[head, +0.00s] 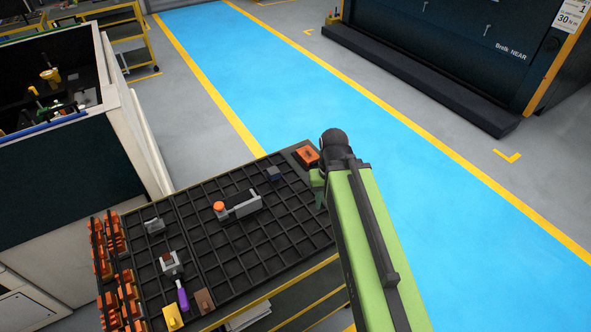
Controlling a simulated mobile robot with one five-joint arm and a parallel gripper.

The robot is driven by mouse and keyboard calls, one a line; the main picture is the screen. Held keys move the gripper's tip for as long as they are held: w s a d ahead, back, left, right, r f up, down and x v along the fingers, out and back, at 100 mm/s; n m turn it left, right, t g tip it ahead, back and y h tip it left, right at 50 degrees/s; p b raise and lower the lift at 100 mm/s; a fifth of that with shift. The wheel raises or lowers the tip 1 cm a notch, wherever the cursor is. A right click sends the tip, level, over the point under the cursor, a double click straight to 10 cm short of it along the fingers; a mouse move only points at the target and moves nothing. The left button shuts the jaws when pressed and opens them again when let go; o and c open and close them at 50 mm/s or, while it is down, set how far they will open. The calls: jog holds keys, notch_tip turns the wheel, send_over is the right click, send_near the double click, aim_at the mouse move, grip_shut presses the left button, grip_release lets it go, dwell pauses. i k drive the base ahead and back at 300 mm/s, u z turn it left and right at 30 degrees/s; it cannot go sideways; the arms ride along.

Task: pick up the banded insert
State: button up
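I cannot pick out the banded insert with certainty; the parts on the gridded table (262,262) are too small to show bands clearly. A grey fixture with an orange knob (237,207) lies near the middle of the grid. A grey clamp-like block (170,263), a purple-handled piece (182,296), a brown block (204,301) and a yellow block (172,317) are at the near left. My gripper (318,189) is by the table's right edge, mostly hidden behind my green arm; its opening does not show.
Racks of orange parts (113,270) line the table's left end. An orange block (306,154) sits at the far right corner. A white-walled machine (125,130) stands beyond the left side. The blue walkway (240,60) is clear. A dark press (440,50) stands at back right.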

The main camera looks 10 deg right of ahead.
aim_at(273, 174)
jog(key=z, duration=1.7)
jog(key=i, duration=3.2)
jog(key=z, duration=3.1)
jog(key=k, duration=2.45)
jog(key=u, duration=0.1)
